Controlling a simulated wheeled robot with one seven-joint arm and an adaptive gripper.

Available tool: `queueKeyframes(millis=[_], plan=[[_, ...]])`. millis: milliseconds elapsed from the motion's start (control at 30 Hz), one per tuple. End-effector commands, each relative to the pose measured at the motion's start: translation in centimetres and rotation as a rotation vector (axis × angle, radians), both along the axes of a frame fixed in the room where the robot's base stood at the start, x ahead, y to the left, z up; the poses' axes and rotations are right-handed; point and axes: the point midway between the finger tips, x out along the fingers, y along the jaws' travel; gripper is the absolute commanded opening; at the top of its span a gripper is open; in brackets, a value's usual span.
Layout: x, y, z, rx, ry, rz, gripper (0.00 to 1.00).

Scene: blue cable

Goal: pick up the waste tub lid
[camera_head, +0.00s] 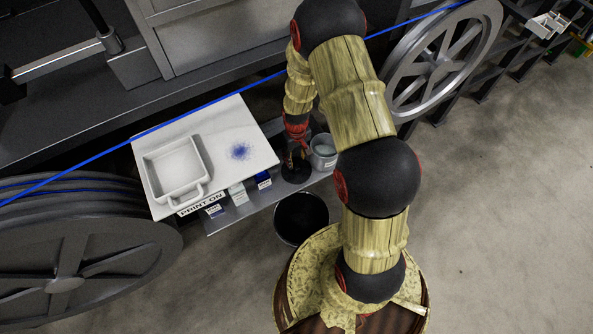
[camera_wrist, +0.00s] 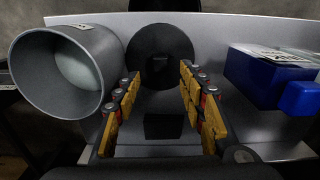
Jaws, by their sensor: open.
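The waste tub lid, a round black disc (camera_head: 293,169), lies on the narrow grey shelf below the white board. In the wrist view the lid (camera_wrist: 160,42) is straight ahead, with a small dark mark near its middle. My gripper (camera_head: 296,150) is over the lid in the head view and hides part of it. In the wrist view my gripper (camera_wrist: 161,76) is open, its yellow-padded fingers apart on either side of the view's middle. Nothing is between them, and I cannot tell how far they are from the lid. An open black tub (camera_head: 301,218) stands on the floor below the shelf.
A grey pot (camera_head: 323,152) stands close to the right of the lid; it is at the left in the wrist view (camera_wrist: 62,70). A blue box (camera_wrist: 268,78) is on the other side. A white tray (camera_head: 176,168) sits on the board (camera_head: 228,118). A blue cable (camera_head: 225,90) stretches behind.

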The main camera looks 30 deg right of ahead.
Motion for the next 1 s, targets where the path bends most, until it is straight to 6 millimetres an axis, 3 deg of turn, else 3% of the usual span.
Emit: queueKeyframes(millis=[500, 767, 1000], plan=[[-0.4, 0.1, -5.8, 0.0, 0.0, 0.0, 0.41], [-0.3, 0.0, -5.9, -0.001, -0.002, 0.0, 0.4], [-0.4, 0.0, -5.9, -0.001, -0.001, 0.0, 0.27]])
